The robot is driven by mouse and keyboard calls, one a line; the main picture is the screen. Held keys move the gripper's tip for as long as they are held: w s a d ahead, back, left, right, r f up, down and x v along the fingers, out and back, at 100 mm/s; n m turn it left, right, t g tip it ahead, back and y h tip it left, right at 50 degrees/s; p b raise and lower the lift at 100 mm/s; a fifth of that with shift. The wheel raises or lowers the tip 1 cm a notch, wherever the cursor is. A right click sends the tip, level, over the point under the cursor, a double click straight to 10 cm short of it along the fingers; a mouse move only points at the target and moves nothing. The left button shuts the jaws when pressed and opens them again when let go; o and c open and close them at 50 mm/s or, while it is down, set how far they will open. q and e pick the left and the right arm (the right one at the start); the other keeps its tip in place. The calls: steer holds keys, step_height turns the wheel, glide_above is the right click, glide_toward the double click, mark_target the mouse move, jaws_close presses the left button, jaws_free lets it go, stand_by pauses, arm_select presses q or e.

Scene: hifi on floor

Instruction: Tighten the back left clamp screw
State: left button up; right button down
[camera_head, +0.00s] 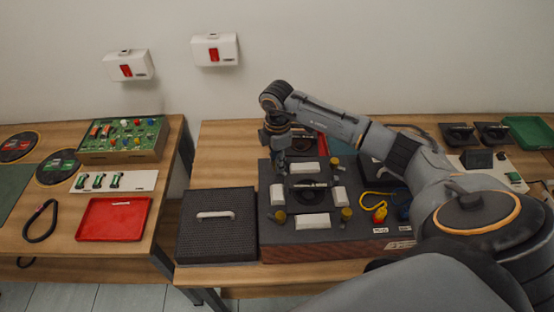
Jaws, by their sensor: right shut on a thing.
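A dark fixture block (267,235) with a wood-toned front stands on the right table. It carries several white pads around a dark round part (305,188) in the middle. Small yellow clamp screws show at the front left (281,216), front right (346,214) and back right (334,163). My right gripper (280,167) reaches down from above at the fixture's back left corner. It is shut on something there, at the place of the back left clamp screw. The screw itself is hidden by the fingers. My left gripper is not in view.
A dark lidded box (217,240) with a pale handle stands left of the fixture. A yellow cord (376,197) with a red end lies to its right. The left table holds a red tray (113,219) and a green board (123,138). A gap separates the tables.

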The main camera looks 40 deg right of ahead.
steer(key=shift+d+m, duration=0.1)
steer(key=shift+m, duration=0.3)
steer(key=c, duration=1.1)
jaws_free()
step_height(320, 180, up, 12)
steer(key=shift+r, duration=0.1)
